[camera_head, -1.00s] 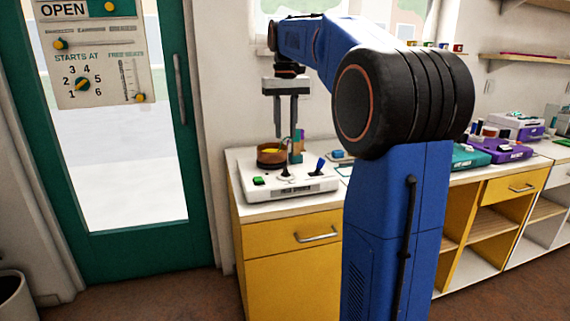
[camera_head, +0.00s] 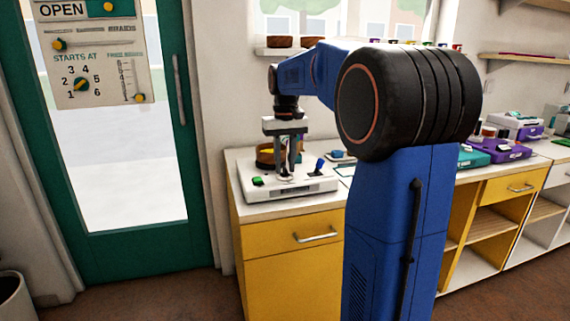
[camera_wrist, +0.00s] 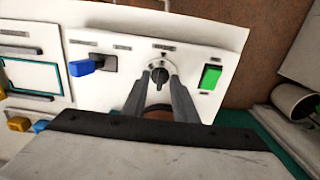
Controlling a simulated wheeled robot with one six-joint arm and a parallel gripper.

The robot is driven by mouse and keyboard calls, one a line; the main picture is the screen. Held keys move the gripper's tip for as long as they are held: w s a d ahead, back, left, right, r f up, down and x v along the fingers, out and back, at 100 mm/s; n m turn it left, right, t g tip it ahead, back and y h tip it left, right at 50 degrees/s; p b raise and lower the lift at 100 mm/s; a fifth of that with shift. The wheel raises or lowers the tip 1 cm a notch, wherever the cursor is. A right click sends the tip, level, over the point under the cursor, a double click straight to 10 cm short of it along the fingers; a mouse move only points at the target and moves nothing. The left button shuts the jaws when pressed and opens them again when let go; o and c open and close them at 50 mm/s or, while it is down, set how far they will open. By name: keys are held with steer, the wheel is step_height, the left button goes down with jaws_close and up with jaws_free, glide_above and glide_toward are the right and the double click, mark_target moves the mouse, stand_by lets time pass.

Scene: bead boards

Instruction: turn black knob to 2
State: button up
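The black knob (camera_wrist: 160,75) sits on a round dial on the white machine panel, seen in the upper middle of the wrist view. My gripper (camera_wrist: 160,80) points down at it, with one fingertip on each side of the knob. The fingers stand apart, and I see no clear contact with the knob. In the head view my gripper (camera_head: 287,174) is low over the front of the white machine (camera_head: 300,188). The knob is largely hidden by the fingers there. The dial's numbers are too small to read.
A green switch (camera_wrist: 210,76) and a blue lever (camera_wrist: 86,66) flank the dial on the same panel. A brown bowl (camera_head: 264,155) stands behind the fingers on the machine. The machine rests on a yellow cabinet (camera_head: 290,265) beside a green door (camera_head: 205,200).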

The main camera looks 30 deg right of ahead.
jaws_close()
steer(key=shift+m, duration=0.3)
steer(key=m, duration=0.9)
stand_by(0.6)
jaws_free()
